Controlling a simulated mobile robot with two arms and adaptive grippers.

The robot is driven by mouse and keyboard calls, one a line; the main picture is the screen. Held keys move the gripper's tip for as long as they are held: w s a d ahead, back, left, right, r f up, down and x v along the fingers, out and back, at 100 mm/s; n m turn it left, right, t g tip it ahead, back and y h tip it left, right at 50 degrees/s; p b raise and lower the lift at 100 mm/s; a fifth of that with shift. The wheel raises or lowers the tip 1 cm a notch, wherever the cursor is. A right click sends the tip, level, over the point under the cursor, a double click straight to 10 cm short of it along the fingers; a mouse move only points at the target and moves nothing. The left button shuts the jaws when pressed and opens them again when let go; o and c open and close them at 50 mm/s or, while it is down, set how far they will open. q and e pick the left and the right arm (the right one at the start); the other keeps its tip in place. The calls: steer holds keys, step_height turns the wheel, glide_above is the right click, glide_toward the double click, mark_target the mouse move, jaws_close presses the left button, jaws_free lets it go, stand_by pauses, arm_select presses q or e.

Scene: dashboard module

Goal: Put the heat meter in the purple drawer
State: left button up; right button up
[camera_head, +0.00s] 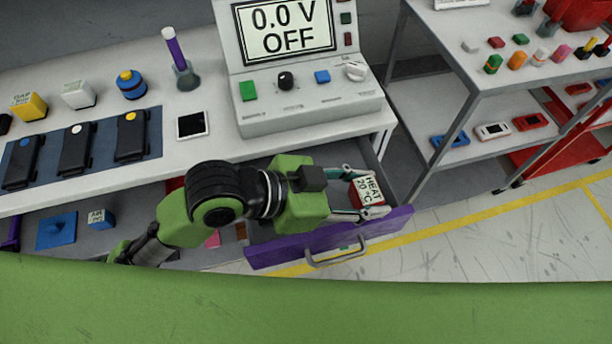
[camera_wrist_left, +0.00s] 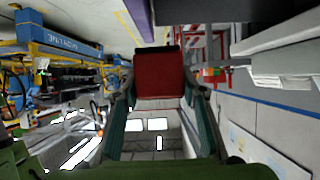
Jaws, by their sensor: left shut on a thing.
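The heat meter (camera_head: 367,190) is a small red and white block with "HEAT 20 °C" on its face. My left gripper (camera_head: 366,194) is shut on it, and its red side (camera_wrist_left: 159,76) fills the space between the fingers in the left wrist view. The purple drawer (camera_head: 330,238) is pulled out below the bench, with a grey handle on its purple front. The gripper and the meter are over the drawer's right part, near its front. My arm hides much of the drawer's inside. I cannot tell whether the meter touches the drawer. My right gripper is not in view.
A voltage unit (camera_head: 300,100) reading "0.0 V OFF" stands on the bench (camera_head: 215,150) behind the drawer. A grey shelf rack (camera_head: 480,75) with several small parts stands at the right. Blue items (camera_head: 57,230) lie in an open space at the lower left.

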arm_select(q)
steer(key=shift+s+d+f, duration=0.15)
steer(key=shift+d, duration=0.05)
steer(key=w+a+f, duration=0.2)
steer(key=a, duration=0.1)
steer(key=w+a+f, duration=0.2)
steer(key=a+f, duration=0.1)
steer(key=a, duration=0.1)
steer(key=w+a+f+b, duration=0.1)
steer(key=w+a+f, duration=0.1)
steer(key=a+f, duration=0.1)
steer(key=shift+a+f, duration=0.1)
steer(key=shift+a, duration=0.25)
steer(key=shift+w+a+f, duration=0.1)
steer(key=shift+a+f, duration=0.25)
steer(key=shift+f, duration=0.1)
steer(key=shift+w+a+f, duration=0.1)
steer(key=shift+a+f, duration=0.05)
steer(key=shift+f, duration=0.8)
steer(key=shift+w+a+f, duration=0.1)
steer(key=shift+f, duration=0.8)
steer(key=shift+f, duration=0.15)
steer(key=o, duration=1.2)
